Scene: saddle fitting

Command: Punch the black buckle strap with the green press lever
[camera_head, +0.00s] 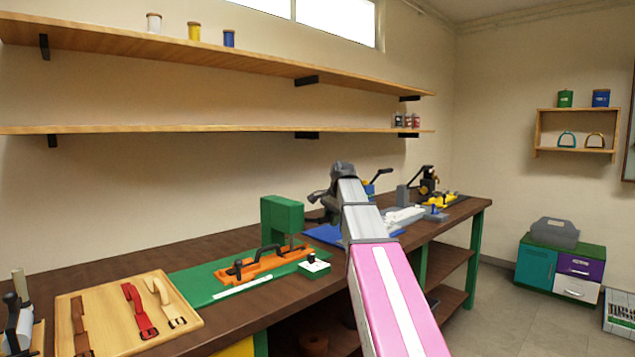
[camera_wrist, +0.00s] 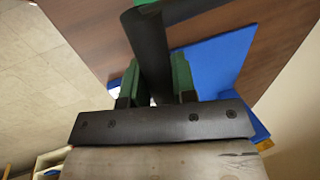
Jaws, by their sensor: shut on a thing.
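The green press (camera_head: 282,216) stands on the workbench, left of my arm. An orange holder (camera_head: 272,263) lies on the green mat at its foot. A black shape on the holder (camera_head: 238,267) looks like the black buckle strap, but its details are too small to tell. My gripper (camera_wrist: 153,88) is shut on a thick black bar (camera_wrist: 150,48) that runs between its green-sided fingers. The bar looks like the press lever, and green shows near its far end. In the head view my gripper end is small and dark, right of the press, and the grip is unclear.
A wooden board (camera_head: 110,340) with brown, red and cream straps lies at the front left. A small white block (camera_head: 314,267) sits beside the holder. A blue mat (camera_head: 325,234) lies right of the press. More tools stand on the bench's far right.

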